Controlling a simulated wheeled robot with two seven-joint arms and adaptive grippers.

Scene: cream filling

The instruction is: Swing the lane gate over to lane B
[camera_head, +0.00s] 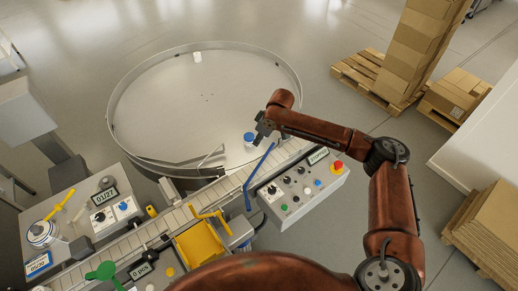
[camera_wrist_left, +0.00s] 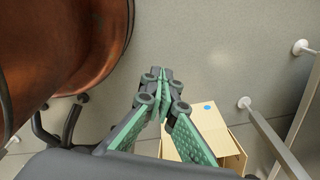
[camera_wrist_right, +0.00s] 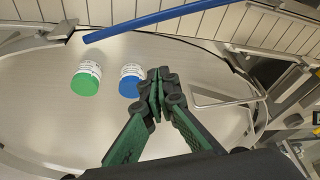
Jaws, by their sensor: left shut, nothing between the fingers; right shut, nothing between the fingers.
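A blue bar (camera_head: 258,168), which looks like the lane gate, slants from beside the conveyor toward the round table; no lane letters are readable. It crosses the top of the right wrist view (camera_wrist_right: 160,18). My right gripper (camera_head: 262,131) is shut and empty above the table's near right edge, close to the bar's far end but apart from it in the right wrist view (camera_wrist_right: 157,84). A blue-capped jar (camera_head: 249,137) is just beside and below it. My left gripper (camera_wrist_left: 160,82) is shut and empty over the floor, and I cannot make it out in the head view.
The round table (camera_head: 140,115) also carries a white jar (camera_head: 197,57); a green-capped jar (camera_wrist_right: 86,78) shows in the right wrist view. A conveyor (camera_head: 178,217) runs along the front. A button panel (camera_head: 318,190) is right, a yellow tray (camera_head: 200,243) in front. An open box (camera_wrist_left: 225,145) is below my left gripper.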

